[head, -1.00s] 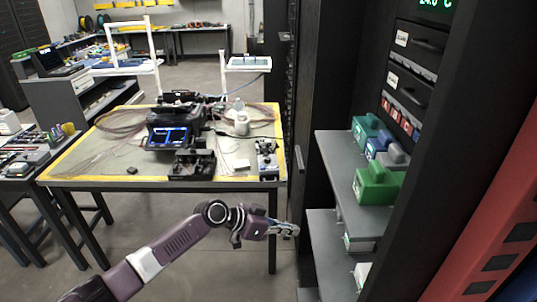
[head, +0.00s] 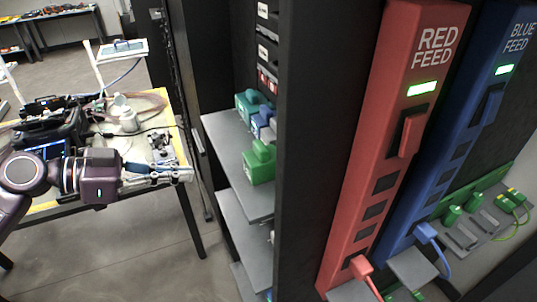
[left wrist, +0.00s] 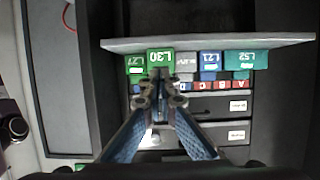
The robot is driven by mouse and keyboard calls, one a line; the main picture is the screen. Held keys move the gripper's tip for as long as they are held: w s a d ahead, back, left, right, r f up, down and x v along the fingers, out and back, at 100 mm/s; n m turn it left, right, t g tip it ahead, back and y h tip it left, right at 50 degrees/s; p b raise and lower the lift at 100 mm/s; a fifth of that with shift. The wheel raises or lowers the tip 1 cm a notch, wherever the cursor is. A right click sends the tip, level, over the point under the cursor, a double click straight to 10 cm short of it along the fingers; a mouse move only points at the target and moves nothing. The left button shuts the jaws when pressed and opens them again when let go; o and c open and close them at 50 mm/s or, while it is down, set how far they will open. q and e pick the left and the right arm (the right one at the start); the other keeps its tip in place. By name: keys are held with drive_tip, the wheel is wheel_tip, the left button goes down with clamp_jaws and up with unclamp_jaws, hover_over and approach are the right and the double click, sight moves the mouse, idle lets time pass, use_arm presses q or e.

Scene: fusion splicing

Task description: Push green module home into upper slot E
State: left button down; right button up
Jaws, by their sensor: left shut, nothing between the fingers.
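A green module (head: 258,163) stands on the upper grey shelf of the dark rack, at its near end. The left wrist view shows a green module marked L30 (left wrist: 160,57) and a greener-edged one marked L27 (left wrist: 135,64). I cannot tell which of these the task means. My left gripper (head: 188,174) is shut and empty, left of the rack shelf in the head view. In the left wrist view its fingertips (left wrist: 160,76) overlap the lower edge of L30; contact cannot be told. Small red letter labels (left wrist: 178,86) show below the modules; E is not readable. My right gripper is not in view.
A teal module (head: 249,104) and a blue one (head: 262,121) stand farther along the shelf (head: 228,135). A dark rack post stands right of the shelf, then the red feed column (head: 375,150) and blue feed column (head: 455,125). A workbench is at left.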

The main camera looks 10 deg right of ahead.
sight(247, 168)
use_arm(q)
drive_tip(key=shift+d+r+p+x, duration=0.1)
drive_tip(key=shift+r+p+x, duration=0.2)
drive_tip(key=shift+x, duration=1.95)
drive_tip(key=shift+d+r+p+x, duration=0.1)
drive_tip(key=shift+r+p+x, duration=0.2)
drive_tip(key=shift+x, duration=1.9)
drive_tip(key=shift+d+r+p+x, duration=0.1)
drive_tip(key=shift+r+p+x, duration=0.2)
drive_tip(key=shift+x, duration=1.95)
drive_tip(key=shift+w+d+b, duration=0.1)
drive_tip(key=shift+w+d, duration=0.15)
drive_tip(key=shift+d, duration=0.65)
drive_tip(key=shift+w+d+b, duration=0.1)
drive_tip(key=shift+w+d, duration=0.15)
drive_tip(key=shift+d, duration=0.6)
drive_tip(key=shift+w+d+b, duration=0.1)
drive_tip(key=shift+w+d, duration=0.15)
drive_tip(key=shift+d, duration=0.65)
drive_tip(key=shift+s+a+f+b, duration=0.1)
drive_tip(key=shift+s+a+b, duration=0.2)
drive_tip(key=shift+a, duration=0.7)
drive_tip(key=shift+s+a+b, duration=0.1)
drive_tip(key=shift+a+b, duration=0.25)
drive_tip(key=shift+a, duration=0.65)
drive_tip(key=shift+s+a+f+b, duration=0.1)
drive_tip(key=shift+s+a+b, duration=0.2)
drive_tip(key=shift+a, duration=0.7)
drive_tip(key=shift+b+v, duration=0.3)
drive_tip(key=shift+v, duration=0.65)
